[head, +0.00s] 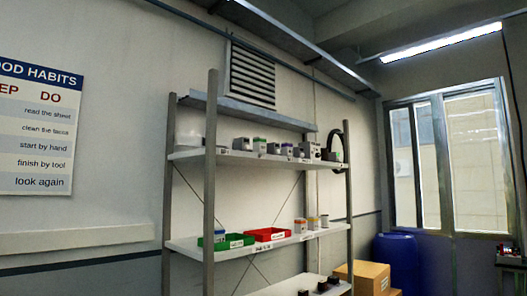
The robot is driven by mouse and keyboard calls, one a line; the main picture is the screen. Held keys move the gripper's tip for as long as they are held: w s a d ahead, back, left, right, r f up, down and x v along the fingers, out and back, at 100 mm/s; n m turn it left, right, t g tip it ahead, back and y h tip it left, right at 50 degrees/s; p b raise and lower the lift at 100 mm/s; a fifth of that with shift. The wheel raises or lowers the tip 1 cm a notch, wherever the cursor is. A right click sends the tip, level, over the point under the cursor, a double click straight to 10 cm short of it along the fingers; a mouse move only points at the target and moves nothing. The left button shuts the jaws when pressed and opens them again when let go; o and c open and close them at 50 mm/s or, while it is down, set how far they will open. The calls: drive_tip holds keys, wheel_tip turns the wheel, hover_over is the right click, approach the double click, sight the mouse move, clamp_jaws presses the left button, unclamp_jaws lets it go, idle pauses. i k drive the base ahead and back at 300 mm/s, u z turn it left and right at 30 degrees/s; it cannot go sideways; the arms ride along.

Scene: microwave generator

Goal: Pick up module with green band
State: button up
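A metal shelving rack (210,160) stands against the wall in the head view. On its upper shelf (185,156) is a row of small modules. One small pale module with green near its top (260,145) stands left of the middle of this row. It is small in the picture, so I cannot tell whether the green is a band or a cap. Grey and dark modules stand beside it, among them a grey one (242,144) to its left and a darker one (274,148) to its right. My gripper is not in view.
The middle shelf holds a green bin (222,243), a red bin (266,235) and small jars (300,226). Dark items (322,286) sit on a lower shelf. A rack post (210,110) rises in front.

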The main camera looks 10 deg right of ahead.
sight(259, 144)
drive_tip(key=z, duration=1.1)
drive_tip(key=i, duration=1.3)
drive_tip(key=u, duration=0.7)
